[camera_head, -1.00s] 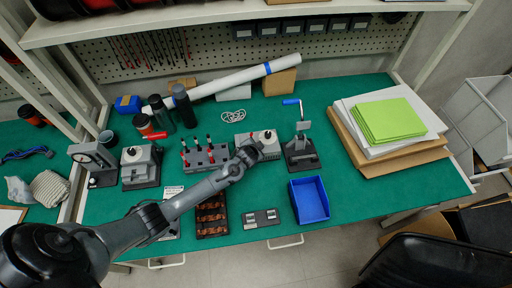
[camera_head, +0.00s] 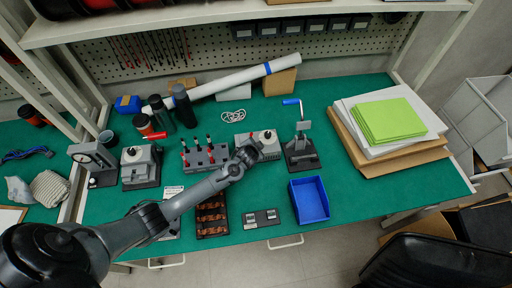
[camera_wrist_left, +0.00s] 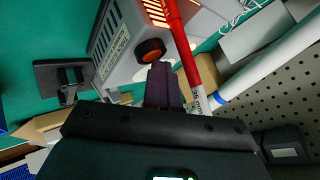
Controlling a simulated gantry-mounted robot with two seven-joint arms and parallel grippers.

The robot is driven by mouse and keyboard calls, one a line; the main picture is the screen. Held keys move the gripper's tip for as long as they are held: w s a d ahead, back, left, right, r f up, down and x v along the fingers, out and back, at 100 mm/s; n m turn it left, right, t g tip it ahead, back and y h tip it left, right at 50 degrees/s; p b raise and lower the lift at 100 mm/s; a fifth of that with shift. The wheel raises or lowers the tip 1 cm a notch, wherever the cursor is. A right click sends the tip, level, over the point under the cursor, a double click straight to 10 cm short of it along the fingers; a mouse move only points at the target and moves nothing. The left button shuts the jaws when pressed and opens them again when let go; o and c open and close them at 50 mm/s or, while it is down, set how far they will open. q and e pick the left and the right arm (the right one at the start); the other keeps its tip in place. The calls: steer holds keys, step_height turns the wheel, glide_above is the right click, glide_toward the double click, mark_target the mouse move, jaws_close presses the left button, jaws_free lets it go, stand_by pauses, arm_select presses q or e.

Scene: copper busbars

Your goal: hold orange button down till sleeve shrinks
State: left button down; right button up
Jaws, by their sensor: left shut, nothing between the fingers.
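The orange button (camera_wrist_left: 150,49) sits on the side of a grey heater box (camera_wrist_left: 120,42) in the left wrist view. Slots (camera_wrist_left: 157,12) in the box glow orange. My left gripper (camera_wrist_left: 163,72) is shut, its fingertips right at the button and covering part of its edge; I cannot tell how far the button is pushed in. A red sleeve-like length (camera_wrist_left: 184,45) with a white printed part runs past the fingers' right side. In the head view the left gripper (camera_head: 247,153) is at the front left of the heater box (camera_head: 269,146). The right gripper is not in view.
A rack (camera_head: 205,157) with several red and black upright tools stands left of the gripper. A lever press (camera_head: 301,150) stands close on the right, with a blue bin (camera_head: 309,200) in front of it.

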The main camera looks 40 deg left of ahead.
arm_select(q)
steer(key=shift+s, duration=0.1)
stand_by(0.8)
steer(key=shift+d+r+p, duration=0.1)
steer(key=shift+r+p, duration=0.7)
steer(key=shift+p, duration=0.2)
steer(key=shift+r, duration=0.15)
steer(key=shift+r, duration=0.15)
step_height(320, 180, up, 5)
steer(key=p, duration=0.5)
